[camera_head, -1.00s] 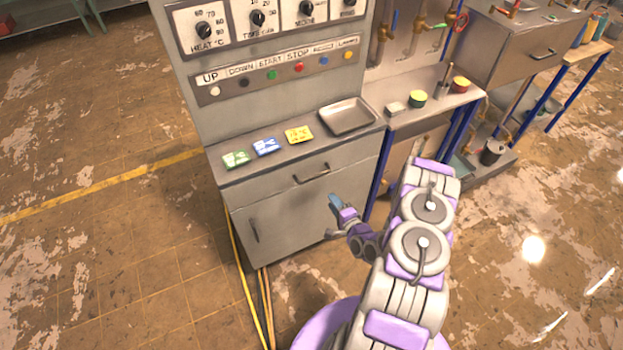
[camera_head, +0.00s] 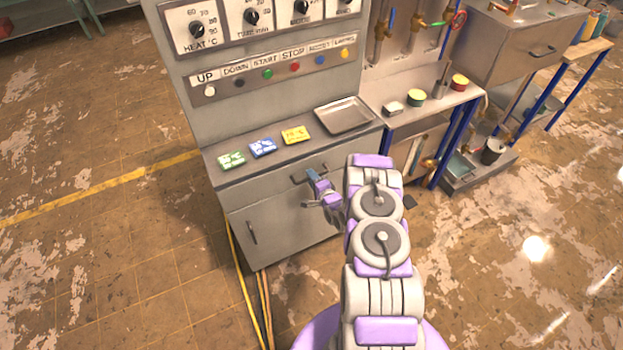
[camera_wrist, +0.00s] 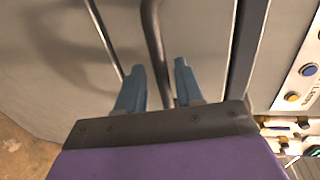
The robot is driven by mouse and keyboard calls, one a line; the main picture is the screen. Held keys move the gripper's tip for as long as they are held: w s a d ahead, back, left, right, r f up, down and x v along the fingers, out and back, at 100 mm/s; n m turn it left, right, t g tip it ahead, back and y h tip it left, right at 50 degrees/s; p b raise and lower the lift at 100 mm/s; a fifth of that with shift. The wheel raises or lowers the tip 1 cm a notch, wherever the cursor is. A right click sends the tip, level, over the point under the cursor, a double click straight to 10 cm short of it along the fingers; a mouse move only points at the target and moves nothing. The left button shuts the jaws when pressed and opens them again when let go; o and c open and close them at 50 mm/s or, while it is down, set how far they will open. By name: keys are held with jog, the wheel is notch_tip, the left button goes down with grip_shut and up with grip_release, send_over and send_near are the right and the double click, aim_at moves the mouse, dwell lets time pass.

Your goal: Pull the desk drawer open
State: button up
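The desk drawer (camera_head: 252,192) is the upper front panel of the grey metal control desk and looks shut. Its dark bar handle (camera_head: 299,178) is partly covered by my gripper (camera_head: 313,187) in the head view. In the wrist view, my gripper (camera_wrist: 158,82) has its two blue-grey fingers apart. The curved handle bar (camera_wrist: 154,40) runs between them in the picture. I cannot tell whether either finger touches the bar.
Above the drawer, the desk top (camera_head: 225,176) carries several coloured cards and a metal tray (camera_head: 345,116). A cupboard handle (camera_head: 251,232) is at lower left. A workbench (camera_head: 440,103) with small jars adjoins on the right. The floor at left is clear.

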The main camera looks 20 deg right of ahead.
jog(key=shift+w+a, duration=0.2)
jog(key=shift+w, duration=0.1)
jog(key=shift+w+a, duration=0.1)
jog(key=shift+a, duration=0.35)
jog(key=shift+d, duration=0.4)
jog(key=c, duration=0.6)
jog(key=shift+a, duration=0.1)
grip_shut()
